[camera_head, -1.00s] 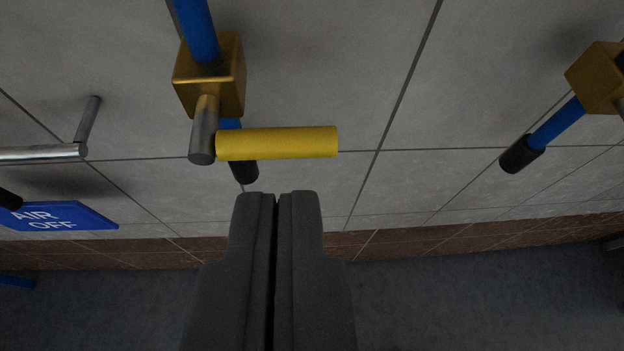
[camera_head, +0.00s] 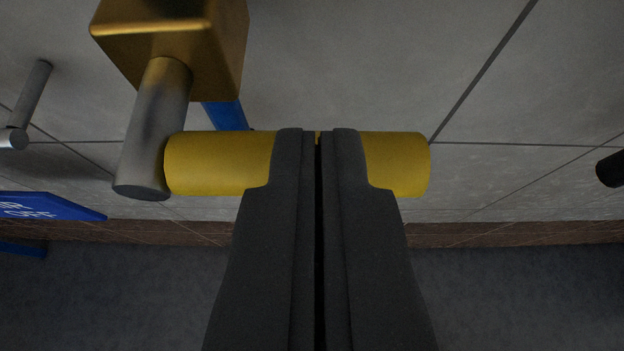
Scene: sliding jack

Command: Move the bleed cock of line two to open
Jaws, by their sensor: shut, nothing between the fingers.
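The cock has a brass block (camera_head: 185,45) at the upper left, with a grey metal stem (camera_head: 152,130) coming out of it. A yellow lever handle (camera_head: 218,163) runs from the stem to the right, lying level across the picture. My gripper (camera_head: 318,135) is shut and empty. Its dark fingers lie in front of the yellow handle and hide its middle; I cannot tell if they touch it. No label shows whether this is line two.
A blue sign (camera_head: 45,206), partly cut off, and a metal bar (camera_head: 28,100) are at the left. A blue pipe (camera_head: 228,114) shows behind the handle. A black pipe end (camera_head: 611,169) is at the right edge. The tiled wall (camera_head: 400,60) is bare right of the block.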

